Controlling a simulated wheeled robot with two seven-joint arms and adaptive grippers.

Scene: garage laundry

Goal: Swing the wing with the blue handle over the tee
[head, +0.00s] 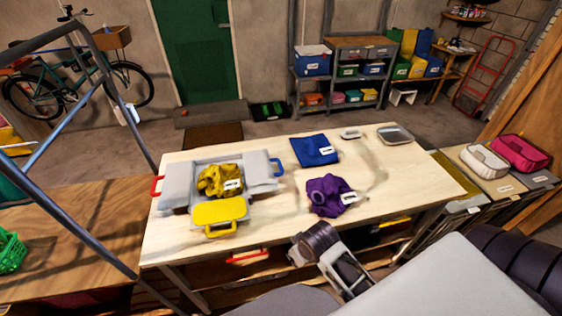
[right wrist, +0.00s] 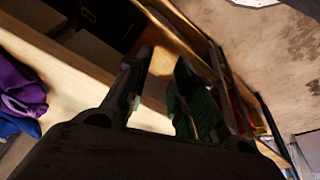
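A grey folding board (head: 200,163) lies on the table with a crumpled yellow tee (head: 212,180) on its middle panel. The wing with the blue handle (head: 258,173) lies open to the tee's right, its blue handle (head: 278,167) on the outer edge. The wing with the red handle (head: 179,188) lies open on the left. A yellow flap (head: 218,212) lies in front. My right gripper (head: 348,275) is at the table's front edge, well right of and nearer than the board. In the right wrist view its fingers (right wrist: 157,92) are apart and empty. My left gripper is out of view.
A crumpled purple garment (head: 325,195) and a folded blue cloth (head: 315,150) lie right of the board. A small white dish (head: 350,134) and a grey tray (head: 396,135) stand at the back right. The table's right part is largely clear.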

